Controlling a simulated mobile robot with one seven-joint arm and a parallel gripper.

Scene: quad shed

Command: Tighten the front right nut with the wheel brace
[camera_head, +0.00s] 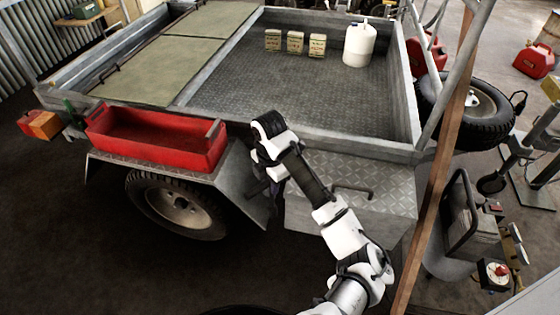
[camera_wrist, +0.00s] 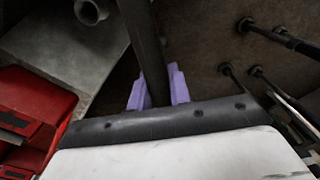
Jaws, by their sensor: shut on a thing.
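My gripper shows in the wrist view (camera_wrist: 157,88), its two purple fingers shut on a dark straight bar (camera_wrist: 150,40) running up the picture. I take this bar to be the wheel brace; its ends are not clearly shown. In the head view my gripper is hidden behind my arm, near the right end of the red tray. The trailer wheel (camera_head: 177,206) sits under the fender below the tray, with a pale hub. Its nuts are too small to tell apart, so I cannot pick out the front right nut.
The red tray (camera_head: 150,137) stands on the trailer's fender; its edge shows in the wrist view (camera_wrist: 55,110). A tread-plate box (camera_head: 340,180) is right of my arm. A brown post (camera_head: 440,170) stands further right. Several dark rods with round ends (camera_wrist: 245,25) lie right of the fingers.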

